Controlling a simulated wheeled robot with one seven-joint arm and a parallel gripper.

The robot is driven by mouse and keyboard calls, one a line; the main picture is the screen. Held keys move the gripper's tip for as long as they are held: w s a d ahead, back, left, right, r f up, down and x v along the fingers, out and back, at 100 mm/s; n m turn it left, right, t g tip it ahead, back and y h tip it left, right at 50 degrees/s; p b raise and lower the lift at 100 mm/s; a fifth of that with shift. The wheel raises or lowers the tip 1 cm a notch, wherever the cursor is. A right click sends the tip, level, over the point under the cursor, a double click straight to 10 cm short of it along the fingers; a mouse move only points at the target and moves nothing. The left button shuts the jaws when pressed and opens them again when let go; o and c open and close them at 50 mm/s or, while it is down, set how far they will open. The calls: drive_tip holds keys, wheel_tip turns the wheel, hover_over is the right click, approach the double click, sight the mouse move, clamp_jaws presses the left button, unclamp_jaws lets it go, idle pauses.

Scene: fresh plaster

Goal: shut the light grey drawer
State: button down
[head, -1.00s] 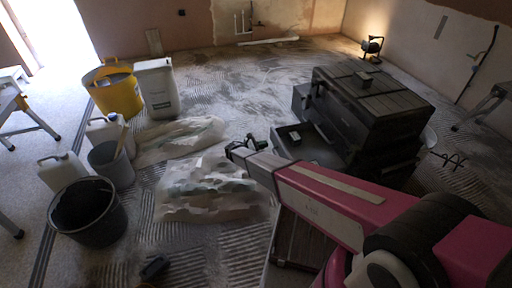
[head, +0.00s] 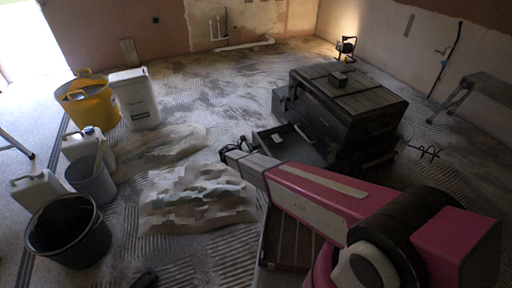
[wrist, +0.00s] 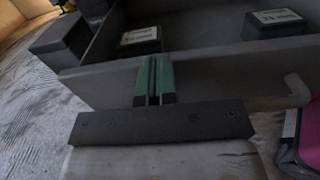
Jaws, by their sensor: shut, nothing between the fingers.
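The grey drawer (head: 287,148) stands open at the left side of the dark cabinet (head: 350,108) in the head view. In the wrist view its front panel (wrist: 100,88) crosses the picture, with a bent handle (wrist: 296,90) at the right. Two dark boxes with white labels, one at the middle (wrist: 141,38) and one at the right (wrist: 275,22), are in it. My gripper (head: 230,150) is by the drawer's front end. Its green fingers (wrist: 155,62) are together and empty, overlapping the front panel in the wrist view. I cannot tell whether they touch it.
Another drawer (head: 279,101) juts from the cabinet farther back. A crumpled plastic sheet (head: 195,197) lies on the floor left of my arm. A black bucket (head: 68,228), white containers and a yellow tub (head: 88,98) stand farther left. A lit lamp (head: 345,46) is at the back.

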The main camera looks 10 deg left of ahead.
sight(263, 144)
drive_tip(key=x, duration=1.9)
drive_tip(key=shift+w+d, duration=0.2)
drive_tip(key=shift+s+a, duration=0.2)
drive_tip(key=shift+a, duration=0.05)
drive_tip(key=v, duration=1.2)
drive_tip(key=shift+s+a, duration=0.2)
drive_tip(key=shift+a, duration=0.35)
drive_tip(key=w+a, duration=0.2)
drive_tip(key=shift+w+f, duration=0.25)
drive_tip(key=shift+f, duration=0.05)
drive_tip(key=shift+w+d+r, duration=0.1)
drive_tip(key=shift+w+d, duration=0.05)
drive_tip(key=shift+d, duration=0.2)
drive_tip(key=x, duration=1.3)
